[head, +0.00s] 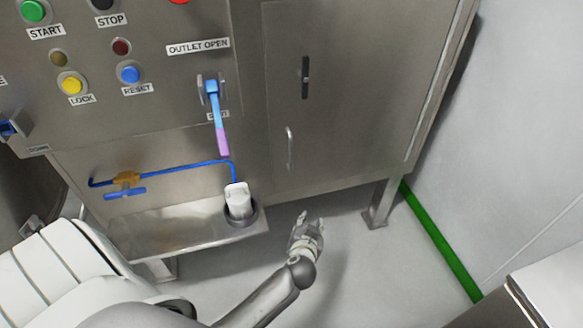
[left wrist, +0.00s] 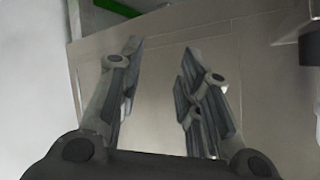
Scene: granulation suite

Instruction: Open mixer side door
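The mixer side door (head: 340,90) is a grey metal panel at the upper middle right in the head view, and it looks closed. It carries a black latch handle (head: 305,77) and, lower down, a curved metal pull handle (head: 289,147). My left gripper (head: 306,219) is below the door and the pull handle, apart from both, in front of the floor. In the left wrist view the left gripper (left wrist: 158,65) has its fingers spread with nothing between them, facing a grey metal surface. My right gripper is not seen.
A control panel (head: 100,60) with buttons and a blue-and-purple lever (head: 217,115) is left of the door. Below it a shelf (head: 180,228) holds a white container (head: 238,200). A wall with a green strip (head: 440,245) stands right, and a grey surface (head: 555,285) at lower right.

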